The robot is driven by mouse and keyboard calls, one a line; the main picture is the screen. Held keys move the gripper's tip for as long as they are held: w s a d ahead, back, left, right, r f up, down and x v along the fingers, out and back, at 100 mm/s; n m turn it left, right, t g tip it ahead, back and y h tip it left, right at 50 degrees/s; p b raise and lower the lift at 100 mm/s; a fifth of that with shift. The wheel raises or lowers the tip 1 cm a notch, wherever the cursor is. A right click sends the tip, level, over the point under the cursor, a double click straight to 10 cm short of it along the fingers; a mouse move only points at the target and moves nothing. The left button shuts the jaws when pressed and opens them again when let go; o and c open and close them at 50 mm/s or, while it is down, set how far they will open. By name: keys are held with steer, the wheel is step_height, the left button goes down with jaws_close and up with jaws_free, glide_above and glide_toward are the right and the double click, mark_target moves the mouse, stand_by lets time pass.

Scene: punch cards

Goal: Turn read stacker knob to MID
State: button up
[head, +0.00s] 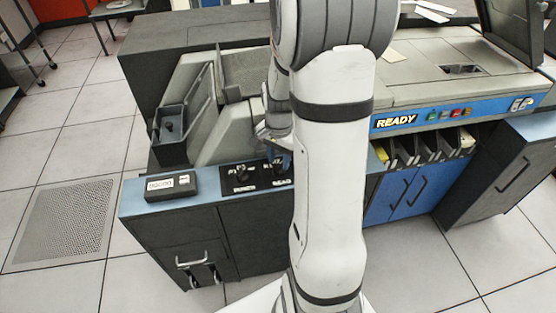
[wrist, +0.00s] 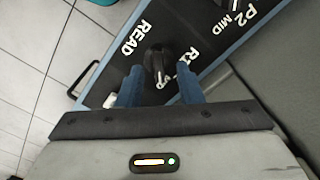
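The dark knob (wrist: 157,62) stands on the black panel beside the white READ label in the wrist view. A pale mark shows at its lower end, between the fingers. Lettering to its right is partly covered by a finger, so I cannot tell which setting it points to. My gripper (wrist: 158,84) is open, with one blue finger on each side of the knob and small gaps visible. In the head view, my gripper (head: 280,150) is low over the right part of the knob panel and mostly hides this knob.
A second dark knob (head: 243,175) sits just left on the same panel. The READY display (head: 396,122) and card pockets are right of my arm.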

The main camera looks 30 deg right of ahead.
mark_target(278, 165)
step_height(278, 165, up, 6)
steer(key=shift+r+p, duration=0.25)
steer(key=shift+p, duration=0.05)
stand_by(0.3)
steer(key=shift+a+r, duration=0.1)
steer(key=s+a+r+n+t+p, duration=0.2)
steer(key=s+a+r+n+p, duration=0.3)
steer(key=s+a+r+n, duration=0.7)
steer(key=shift+s+a+r+t, duration=0.3)
steer(key=shift+s+r, duration=0.25)
steer(key=shift+r, duration=0.25)
